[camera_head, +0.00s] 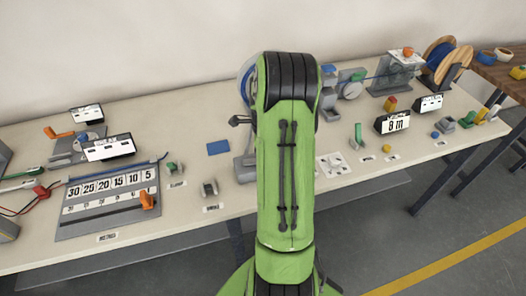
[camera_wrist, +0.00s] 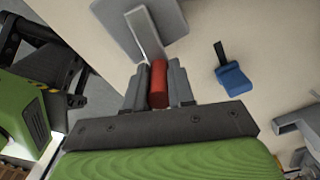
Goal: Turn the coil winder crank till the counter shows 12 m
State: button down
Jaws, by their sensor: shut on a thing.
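In the wrist view my gripper (camera_wrist: 158,92) is shut on a red cylindrical grip (camera_wrist: 159,74), with one grey finger on each side. A light grey crank bar (camera_wrist: 146,34) runs from the grip toward a grey body at the top edge. In the head view my green arm hides the gripper and the crank. A blue round coil (camera_head: 246,82) of the winder shows partly behind the arm's left side, above a grey stand (camera_head: 244,168). A black counter display (camera_head: 393,122) right of the arm seems to read 8 m, though the digit is small.
A number board (camera_head: 108,198) lies on the left of the pale table (camera_head: 210,112). A wooden-flanged spool (camera_head: 460,60) stands at the back right, with a second sign (camera_head: 429,103) before it. A blue-handled item (camera_wrist: 233,78) lies right of my gripper in the wrist view.

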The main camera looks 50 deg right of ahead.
jog(key=shift+s+a+f+m, duration=0.1)
jog(key=shift+s+a+m, duration=0.2)
jog(key=shift+m, duration=0.4)
jog(key=shift+a, duration=0.1)
jog(key=c, duration=1)
grip_release()
notch_tip(320, 180, up, 16)
jog(key=shift+w+f+p, duration=0.1)
jog(key=shift+p, duration=1.15)
